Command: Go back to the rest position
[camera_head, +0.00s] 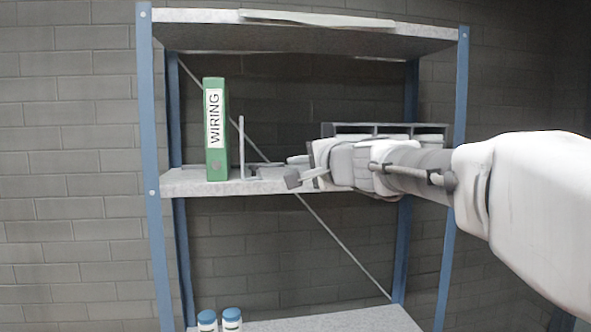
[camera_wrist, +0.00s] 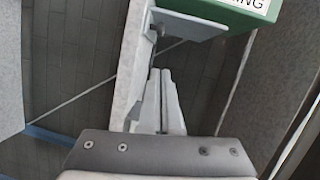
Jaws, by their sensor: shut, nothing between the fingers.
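My gripper (camera_head: 296,175) reaches in from the right of the head view, at the height of the middle shelf. Its fingers point left, near the front edge of the shelf. In the wrist view my gripper (camera_wrist: 160,78) has its two fingers together with nothing between them. My arm hides the right part of the middle shelf.
A shelf rack with blue posts holds a green WIRING binder (camera_head: 216,130) on its middle shelf (camera_head: 195,188). A grey bookend (camera_head: 243,150) stands right of the binder. A grey divided bin (camera_head: 390,128) is partly behind my arm. Two blue-capped jars (camera_head: 231,318) stand below.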

